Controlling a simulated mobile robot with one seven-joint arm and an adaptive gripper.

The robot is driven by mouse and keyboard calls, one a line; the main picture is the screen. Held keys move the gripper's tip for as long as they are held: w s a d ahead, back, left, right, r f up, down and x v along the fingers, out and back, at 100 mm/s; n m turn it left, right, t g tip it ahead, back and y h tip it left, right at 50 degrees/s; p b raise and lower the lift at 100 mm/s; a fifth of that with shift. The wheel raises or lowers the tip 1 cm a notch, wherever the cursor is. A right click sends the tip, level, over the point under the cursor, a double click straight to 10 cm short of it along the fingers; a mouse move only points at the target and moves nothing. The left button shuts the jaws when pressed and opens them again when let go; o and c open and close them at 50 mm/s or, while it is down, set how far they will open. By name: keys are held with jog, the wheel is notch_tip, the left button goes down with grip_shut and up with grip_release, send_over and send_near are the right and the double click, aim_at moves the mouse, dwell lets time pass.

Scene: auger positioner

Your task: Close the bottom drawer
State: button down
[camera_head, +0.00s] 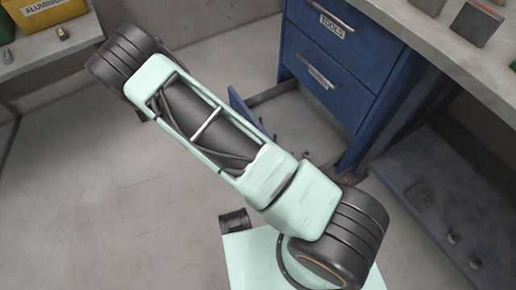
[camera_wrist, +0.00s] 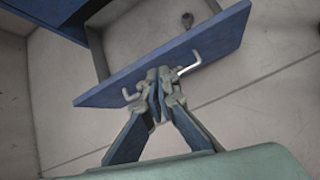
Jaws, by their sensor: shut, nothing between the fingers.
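The bottom drawer stands open below the blue cabinet (camera_head: 345,45). In the head view, the edge of its blue front (camera_head: 241,108) shows beside my arm, which hides much of the drawer. In the wrist view, the drawer front (camera_wrist: 222,38) crosses the picture at a tilt, with a pale metal handle (camera_wrist: 191,66) on its outer face. My gripper (camera_wrist: 158,78) is shut and empty, its fingertips at the middle of the handle and in front of it. They hide that part of the handle, and I cannot tell whether they touch it. The head view does not show the gripper.
The upper drawers, one labelled TOOLS (camera_head: 332,25), look shut. A grey worktop (camera_head: 440,45) runs to the right, with a blue lower shelf (camera_head: 440,190) under it. A side table (camera_head: 50,55) with a yellow bin (camera_head: 45,14) stands at upper left. Floor (camera_head: 90,190) at left is clear.

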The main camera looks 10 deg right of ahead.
jog(key=s+f+n+b, duration=0.1)
jog(key=s+f+n, duration=0.25)
jog(key=f, duration=0.55)
jog(key=shift+m+h, duration=0.25)
jog(key=shift+h, duration=0.15)
jog(key=b+x, duration=0.1)
jog(key=x, duration=0.3)
jog(key=b+x, duration=0.1)
jog(key=x, duration=0.2)
jog(key=d+r+b+x, duration=0.1)
jog(key=x, duration=0.3)
jog(key=shift+s+d+f+b, duration=0.1)
jog(key=shift+d+f+b, duration=0.2)
jog(key=shift+b, duration=0.1)
jog(key=shift+w+d, duration=0.25)
jog(key=shift+d, duration=0.35)
